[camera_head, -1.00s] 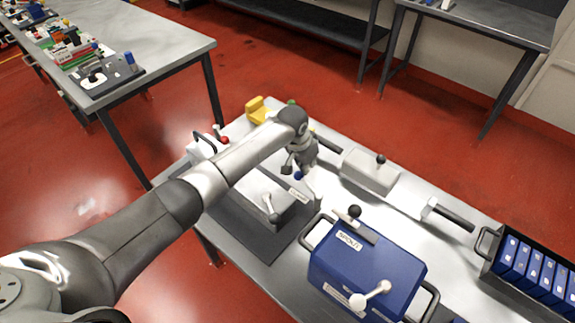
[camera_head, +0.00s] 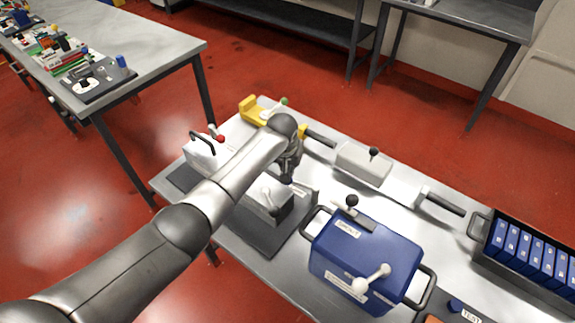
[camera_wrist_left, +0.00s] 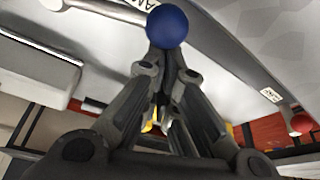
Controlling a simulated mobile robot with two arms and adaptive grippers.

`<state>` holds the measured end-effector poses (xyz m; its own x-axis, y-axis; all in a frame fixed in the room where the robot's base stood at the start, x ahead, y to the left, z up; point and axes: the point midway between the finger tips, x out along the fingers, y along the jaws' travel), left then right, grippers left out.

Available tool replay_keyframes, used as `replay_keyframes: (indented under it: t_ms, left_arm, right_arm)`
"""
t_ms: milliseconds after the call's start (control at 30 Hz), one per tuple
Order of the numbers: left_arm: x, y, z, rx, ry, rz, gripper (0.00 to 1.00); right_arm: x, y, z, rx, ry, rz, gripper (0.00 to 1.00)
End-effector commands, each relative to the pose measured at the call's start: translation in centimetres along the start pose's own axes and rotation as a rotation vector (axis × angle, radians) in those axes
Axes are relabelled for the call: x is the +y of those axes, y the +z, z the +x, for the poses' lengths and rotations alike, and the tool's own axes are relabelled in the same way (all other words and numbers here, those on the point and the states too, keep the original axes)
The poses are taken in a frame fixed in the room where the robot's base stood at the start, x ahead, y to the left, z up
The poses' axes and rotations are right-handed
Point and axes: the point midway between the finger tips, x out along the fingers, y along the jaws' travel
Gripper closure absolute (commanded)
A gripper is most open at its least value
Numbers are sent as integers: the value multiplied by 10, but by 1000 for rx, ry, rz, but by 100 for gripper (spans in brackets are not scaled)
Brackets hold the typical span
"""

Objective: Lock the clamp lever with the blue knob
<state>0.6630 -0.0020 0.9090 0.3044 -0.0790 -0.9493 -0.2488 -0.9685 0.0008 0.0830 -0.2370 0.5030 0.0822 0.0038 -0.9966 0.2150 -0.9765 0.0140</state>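The blue knob (camera_wrist_left: 167,26) shows as a round ball at my left fingertips in the left wrist view. It covers part of the tips. My left gripper (camera_wrist_left: 165,62) has its fingers drawn together right at the knob; I cannot tell whether they grip it or only touch it. In the head view my left gripper (camera_head: 287,178) points down over the grey clamp fixture (camera_head: 262,232) and hides the knob and most of its lever. A white-handled lever (camera_head: 270,197) stands on the fixture's block. My right gripper is out of view.
A blue battery box (camera_head: 365,258) stands right of the fixture. A white box with a black handle (camera_head: 203,153) and a yellow part (camera_head: 252,110) lie at the table's far left. A grey long-handled device (camera_head: 363,165) lies behind. A black crate (camera_head: 488,262) holds blue cells.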

Motion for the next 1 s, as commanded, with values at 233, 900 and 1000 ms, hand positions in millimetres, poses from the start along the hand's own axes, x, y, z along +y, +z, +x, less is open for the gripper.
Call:
replay_keyframes:
  t_ms: [233, 900, 1000]
  left_arm:
    - [-1, 11, 7, -29, -3, -1, 100]
    - [1, 6, -35, -18, 2, 2, 100]
    - [0, 4, -52, -13, 2, 1, 100]
  right_arm:
    - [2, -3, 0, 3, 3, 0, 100]
    - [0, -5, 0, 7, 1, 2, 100]
    - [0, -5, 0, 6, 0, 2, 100]
